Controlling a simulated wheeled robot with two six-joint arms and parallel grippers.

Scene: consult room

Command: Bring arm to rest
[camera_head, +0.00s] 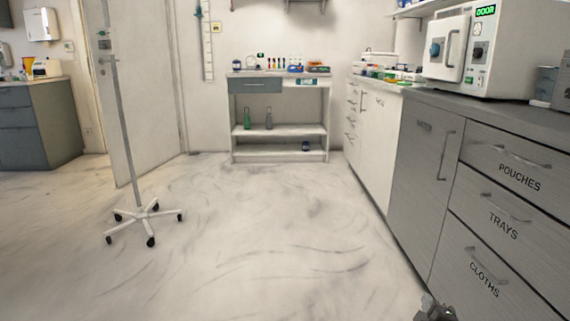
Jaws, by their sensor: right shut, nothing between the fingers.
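My right gripper (436,309) shows at the bottom edge of the head view, right of centre. Only its tip end is in the picture, and it is shut and empty. It is low, in front of the grey drawer unit, and I see nothing in contact with it. The rest of the right arm is out of the picture. My left gripper is not in view.
A grey counter with labelled drawers (494,222) runs along the right, with a white device (482,52) on top. A wheeled pole stand (146,215) stands at left. A shelf table (280,154) is at the back. The middle floor is clear.

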